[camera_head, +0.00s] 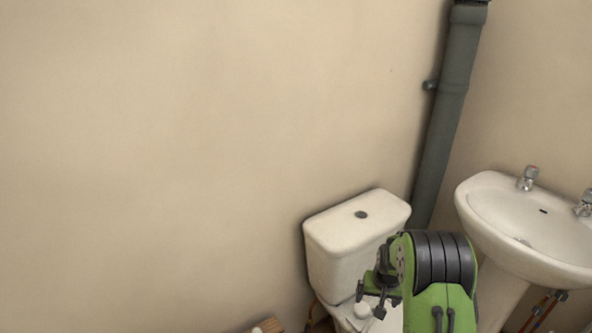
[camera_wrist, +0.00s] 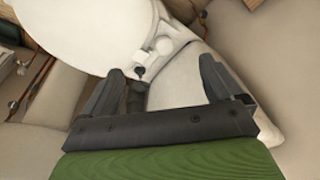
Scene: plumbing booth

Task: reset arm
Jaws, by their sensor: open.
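My green and black arm stands at the lower right of the head view, in front of the toilet (camera_head: 352,232). In the wrist view my gripper (camera_wrist: 165,78) shows two dark fingers spread apart. Nothing sits clamped between them. The white toilet shows beyond the fingers, with its round lid or seat (camera_wrist: 90,28) at the top left. A small white round part (camera_wrist: 164,46) and a dark fitting lie near the gap between the fingertips. I cannot tell whether the fingers touch anything.
A white washbasin (camera_head: 530,235) with taps (camera_head: 528,178) stands at the right. A grey pipe (camera_head: 447,110) runs down the wall corner behind the toilet. Copper-coloured pipes (camera_head: 541,310) show below the basin. The wall area at the left is bare.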

